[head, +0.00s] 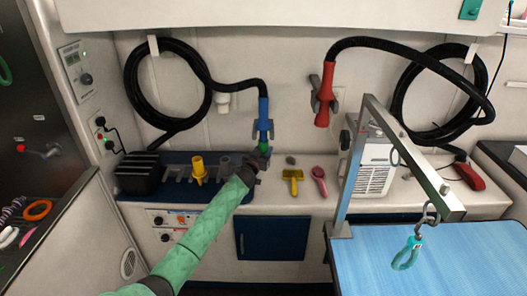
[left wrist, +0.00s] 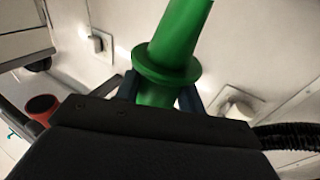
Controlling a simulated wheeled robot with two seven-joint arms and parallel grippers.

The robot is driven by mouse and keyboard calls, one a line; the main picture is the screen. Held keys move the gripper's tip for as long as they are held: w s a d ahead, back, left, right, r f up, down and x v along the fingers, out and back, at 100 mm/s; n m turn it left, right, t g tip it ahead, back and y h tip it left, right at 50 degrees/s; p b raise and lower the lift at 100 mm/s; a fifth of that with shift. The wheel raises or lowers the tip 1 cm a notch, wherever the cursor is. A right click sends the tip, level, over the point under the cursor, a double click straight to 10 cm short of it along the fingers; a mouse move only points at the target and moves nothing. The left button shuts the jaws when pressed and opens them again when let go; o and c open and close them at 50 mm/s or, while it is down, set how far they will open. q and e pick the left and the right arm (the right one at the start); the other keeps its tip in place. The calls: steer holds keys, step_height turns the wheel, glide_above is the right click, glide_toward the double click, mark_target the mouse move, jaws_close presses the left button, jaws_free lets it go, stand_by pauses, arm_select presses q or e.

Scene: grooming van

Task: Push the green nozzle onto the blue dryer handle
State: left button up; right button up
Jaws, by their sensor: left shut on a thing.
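The blue dryer handle (head: 263,108) hangs on the back wall, mouth down, at the end of a black hose. The green nozzle (head: 264,147) is just below it in the head view. My left gripper (head: 262,154) is shut on the nozzle. The left wrist view shows the nozzle (left wrist: 165,60) close up, its collar and tapering end above the fingertips of my left gripper (left wrist: 160,95). The blue handle does not show there. I cannot tell whether nozzle and handle touch. My right gripper is not in view.
A red dryer handle (head: 324,95) hangs to the right. A blue grooming table (head: 440,265) with a metal arm (head: 400,145) fills the front right.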

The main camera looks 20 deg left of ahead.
arm_select(q)
steer(key=shift+r+p, duration=1.1)
steer(key=shift+r, duration=0.35)
stand_by(0.8)
steer(key=o, duration=1.2)
steer(key=shift+o, duration=0.2)
steer(key=shift+s+f, duration=0.1)
